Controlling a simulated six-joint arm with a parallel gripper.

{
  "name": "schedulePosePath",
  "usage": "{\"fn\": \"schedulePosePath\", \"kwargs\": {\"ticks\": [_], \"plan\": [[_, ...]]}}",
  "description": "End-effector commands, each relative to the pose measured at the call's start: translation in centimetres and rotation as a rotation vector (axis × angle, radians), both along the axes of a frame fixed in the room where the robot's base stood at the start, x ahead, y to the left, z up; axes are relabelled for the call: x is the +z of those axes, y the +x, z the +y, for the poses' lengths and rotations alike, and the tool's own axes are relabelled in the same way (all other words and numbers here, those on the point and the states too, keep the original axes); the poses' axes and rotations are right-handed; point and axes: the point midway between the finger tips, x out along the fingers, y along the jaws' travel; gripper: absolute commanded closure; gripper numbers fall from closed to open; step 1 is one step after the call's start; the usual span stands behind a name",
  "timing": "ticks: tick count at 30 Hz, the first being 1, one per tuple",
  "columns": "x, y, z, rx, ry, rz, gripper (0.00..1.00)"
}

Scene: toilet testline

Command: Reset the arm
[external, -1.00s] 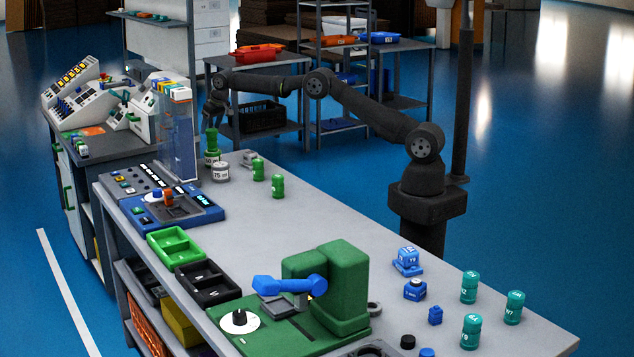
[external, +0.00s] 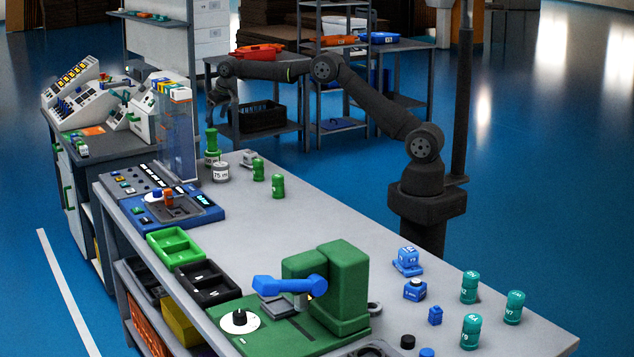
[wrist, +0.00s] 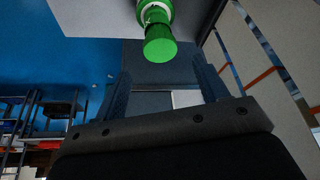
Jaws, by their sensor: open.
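My gripper (external: 215,118) is open and empty, pointing down above the far end of the workbench. In the wrist view its two dark fingers (wrist: 164,90) are spread apart with nothing between them. A green cylindrical piece (external: 211,142) stands upright below and slightly left of my gripper, apart from it. The same green piece (wrist: 160,46) shows beyond the fingertips in the wrist view.
A silver weight (external: 220,172) and two green cylinders (external: 258,169) stand near the green piece. A clear tall dispenser (external: 178,135) is close left of my gripper. A green machine (external: 340,285) and several teal cylinders (external: 470,287) occupy the near end. The bench middle is clear.

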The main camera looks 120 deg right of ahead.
Motion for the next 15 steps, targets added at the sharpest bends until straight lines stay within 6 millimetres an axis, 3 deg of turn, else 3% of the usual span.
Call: {"fn": "schedulePosePath", "kwargs": {"ticks": [12, 15], "plan": [[-6.9, 1.1, -2.8, 0.000, -0.004, -0.003, 0.33], [-7.6, 1.3, -3.2, 0.001, -0.008, -0.005, 0.33]]}}
